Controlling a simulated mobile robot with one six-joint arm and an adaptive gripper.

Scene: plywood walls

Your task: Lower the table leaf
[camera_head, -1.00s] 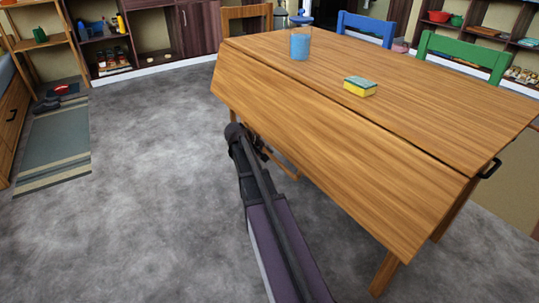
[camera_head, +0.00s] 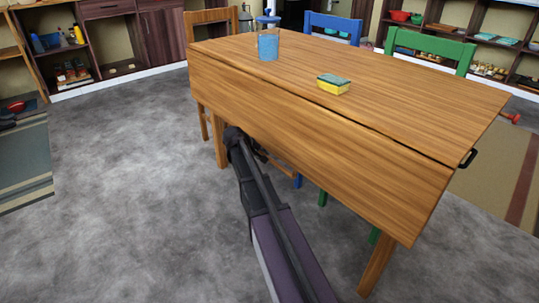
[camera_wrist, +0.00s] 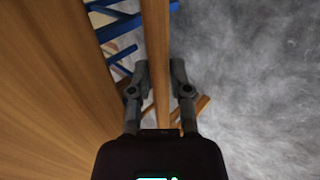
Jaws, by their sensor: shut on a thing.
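The wooden table (camera_head: 400,95) has its near leaf (camera_head: 310,135) sloping steeply down from the hinge line toward me. My gripper (camera_head: 247,150) is at the leaf's lower edge, left of its middle, partly hidden behind my own arm. In the wrist view my gripper (camera_wrist: 160,80) has its fingers on both sides of a narrow wooden bar (camera_wrist: 158,35) and is shut on it. A broad wooden surface (camera_wrist: 60,90), apparently the leaf, lies left of the bar, with a gap between. What the bar joins is hidden.
A blue cup (camera_head: 268,46) and a yellow-green sponge (camera_head: 333,84) stand on the tabletop. A wooden chair (camera_head: 212,20), a blue chair (camera_head: 335,25) and a green chair (camera_head: 430,45) are behind the table. The grey floor (camera_head: 120,200) at left is clear.

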